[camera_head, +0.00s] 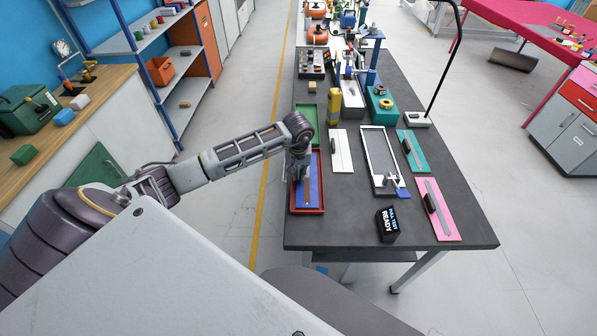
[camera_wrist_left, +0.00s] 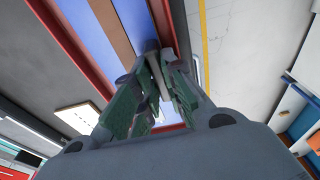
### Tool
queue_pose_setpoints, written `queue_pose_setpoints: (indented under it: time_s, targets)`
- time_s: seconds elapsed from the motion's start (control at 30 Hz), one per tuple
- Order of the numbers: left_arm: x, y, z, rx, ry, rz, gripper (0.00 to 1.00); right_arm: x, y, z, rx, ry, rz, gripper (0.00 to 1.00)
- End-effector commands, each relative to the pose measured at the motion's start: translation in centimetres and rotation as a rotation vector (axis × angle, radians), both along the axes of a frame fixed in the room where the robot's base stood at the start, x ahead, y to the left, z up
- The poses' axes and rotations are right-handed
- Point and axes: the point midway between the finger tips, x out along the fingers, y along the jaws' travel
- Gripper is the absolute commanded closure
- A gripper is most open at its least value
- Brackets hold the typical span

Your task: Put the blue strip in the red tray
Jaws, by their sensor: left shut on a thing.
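The red tray (camera_head: 322,183) lies near the left edge of the dark workbench. The blue strip (camera_head: 313,190) lies lengthwise within the tray's outline. My left gripper (camera_head: 299,176) points down over the tray and is shut on the strip. In the left wrist view the green-padded fingers (camera_wrist_left: 158,98) are close together, with the blue strip (camera_wrist_left: 88,30) running under them between the red tray walls (camera_wrist_left: 66,38). The fingers hide the grip point, and I cannot tell whether the strip rests on the tray floor. My right gripper is out of view.
A green tray (camera_head: 307,112) lies just beyond. To the right on the workbench (camera_head: 345,215) are a white board (camera_head: 341,151), a framed fixture (camera_head: 364,150), a black display box (camera_head: 387,224), a teal board (camera_head: 419,160) and a pink board (camera_head: 447,222). The front bench area is mostly clear.

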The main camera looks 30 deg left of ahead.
Motion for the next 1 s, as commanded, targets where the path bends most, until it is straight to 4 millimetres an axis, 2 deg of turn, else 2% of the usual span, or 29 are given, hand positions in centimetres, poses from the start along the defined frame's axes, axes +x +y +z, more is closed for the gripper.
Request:
queue_pose_setpoints:
  time_s: [0.03, 0.1, 0.63, 1.0]
  targets:
    - [0.0, 0.0, -0.1, 0.0, 0.0, 0.0, 0.85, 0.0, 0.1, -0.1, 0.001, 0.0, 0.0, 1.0]
    - [0.0, 0.0, -0.1, 0.0, 0.0, 0.0, 0.79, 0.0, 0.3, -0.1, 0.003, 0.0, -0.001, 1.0]
    - [0.0, 0.0, 0.4, 0.0, 0.0, 0.0, 0.79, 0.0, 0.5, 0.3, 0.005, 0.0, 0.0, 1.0]
    - [-0.6, -0.3, 5.0, 0.0, -0.002, 0.0, 0.79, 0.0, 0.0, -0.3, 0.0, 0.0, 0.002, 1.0]
